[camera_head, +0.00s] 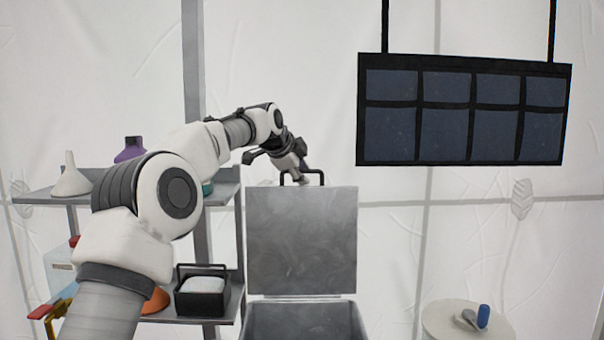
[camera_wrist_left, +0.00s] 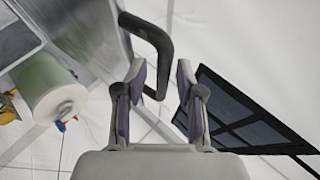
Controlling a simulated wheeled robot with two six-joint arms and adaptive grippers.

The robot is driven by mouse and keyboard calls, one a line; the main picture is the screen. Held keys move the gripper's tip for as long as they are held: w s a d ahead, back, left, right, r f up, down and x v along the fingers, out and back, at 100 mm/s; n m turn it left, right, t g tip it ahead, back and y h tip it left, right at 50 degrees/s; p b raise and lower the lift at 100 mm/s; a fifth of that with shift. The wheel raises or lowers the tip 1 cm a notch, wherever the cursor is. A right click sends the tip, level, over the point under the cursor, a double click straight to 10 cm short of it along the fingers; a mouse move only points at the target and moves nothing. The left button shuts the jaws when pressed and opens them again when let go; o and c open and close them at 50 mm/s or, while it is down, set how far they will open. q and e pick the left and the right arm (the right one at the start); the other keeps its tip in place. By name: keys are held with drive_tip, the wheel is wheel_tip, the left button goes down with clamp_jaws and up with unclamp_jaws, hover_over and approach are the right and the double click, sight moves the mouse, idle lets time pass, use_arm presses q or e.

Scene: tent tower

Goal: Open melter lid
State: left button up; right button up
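The melter is a grey metal box (camera_head: 302,322) at the bottom centre of the head view. Its flat grey lid (camera_head: 301,240) stands upright, hinged at the back edge of the box, so the box is open. A black bar handle (camera_head: 321,177) sits on the lid's top edge. My left gripper (camera_head: 302,174) is at this handle. In the left wrist view, my left gripper (camera_wrist_left: 161,75) has its purple-padded fingers apart, with part of the black handle (camera_wrist_left: 160,40) between them. The handle looks nearer one finger; contact is unclear. My right gripper is not in view.
A shelf (camera_head: 222,190) on the left holds a white funnel (camera_head: 70,180), a purple container (camera_head: 130,150) and a black basket (camera_head: 202,297). A dark panel (camera_head: 462,110) hangs upper right. A round pale stand (camera_head: 445,322) with a blue-handled tool (camera_head: 483,316) is lower right.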

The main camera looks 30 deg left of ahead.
use_arm(q)
drive_tip(key=a+v, duration=0.1)
drive_tip(key=v, duration=1)
drive_tip(key=shift+s+d, duration=0.15)
drive_tip(key=shift+d, duration=0.3)
drive_tip(key=shift+s+r, duration=0.15)
drive_tip(key=shift+r, duration=0.05)
